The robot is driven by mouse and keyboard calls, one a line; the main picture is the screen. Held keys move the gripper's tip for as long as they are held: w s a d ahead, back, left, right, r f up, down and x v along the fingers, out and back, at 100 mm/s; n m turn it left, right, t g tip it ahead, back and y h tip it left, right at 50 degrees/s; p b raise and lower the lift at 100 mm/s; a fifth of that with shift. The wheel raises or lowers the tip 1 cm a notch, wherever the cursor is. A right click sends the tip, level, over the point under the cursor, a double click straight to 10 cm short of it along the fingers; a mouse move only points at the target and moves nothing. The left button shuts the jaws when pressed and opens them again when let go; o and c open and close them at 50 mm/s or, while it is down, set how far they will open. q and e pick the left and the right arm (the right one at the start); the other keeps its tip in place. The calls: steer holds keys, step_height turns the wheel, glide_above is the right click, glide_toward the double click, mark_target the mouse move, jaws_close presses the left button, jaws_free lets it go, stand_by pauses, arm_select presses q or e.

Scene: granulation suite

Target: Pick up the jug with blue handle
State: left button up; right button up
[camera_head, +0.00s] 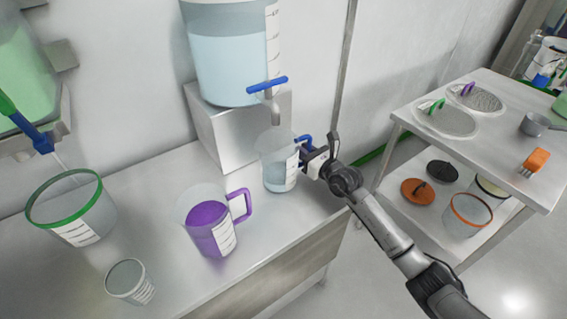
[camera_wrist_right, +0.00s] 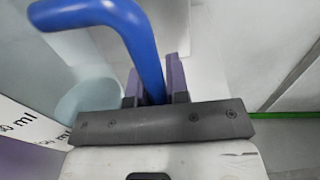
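The clear jug with a blue handle (camera_head: 279,174) stands upright on the steel bench, below the blue-handled tap (camera_head: 267,86). It has a white scale label and seems to hold pale liquid. My right gripper (camera_head: 308,157) is at its handle, on the jug's right side. In the right wrist view the blue handle (camera_wrist_right: 141,40) runs down between the two dark fingers (camera_wrist_right: 154,82), which lie close against both its sides; the gripper looks shut on it. The handle's lower part is hidden behind the gripper. My left gripper is not in view.
A purple-handled jug (camera_head: 207,222) stands just left, with a green-rimmed bucket (camera_head: 72,208) and a small cup (camera_head: 130,281) further left. The water tank (camera_head: 228,55) sits on a steel block (camera_head: 232,130) behind. A trolley (camera_head: 486,150) with lids stands at right.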

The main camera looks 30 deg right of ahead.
jaws_close()
steer(key=shift+r, duration=0.1)
steer(key=s+d+r+p, duration=0.1)
steer(key=s+p, duration=0.2)
steer(key=s, duration=0.6)
steer(key=s+d+r+p, duration=0.1)
steer(key=s+r+p, duration=0.1)
steer(key=s, duration=0.7)
steer(key=shift+d+r+p, duration=0.2)
steer(key=shift+d+p, duration=0.05)
steer(key=shift+p, duration=0.4)
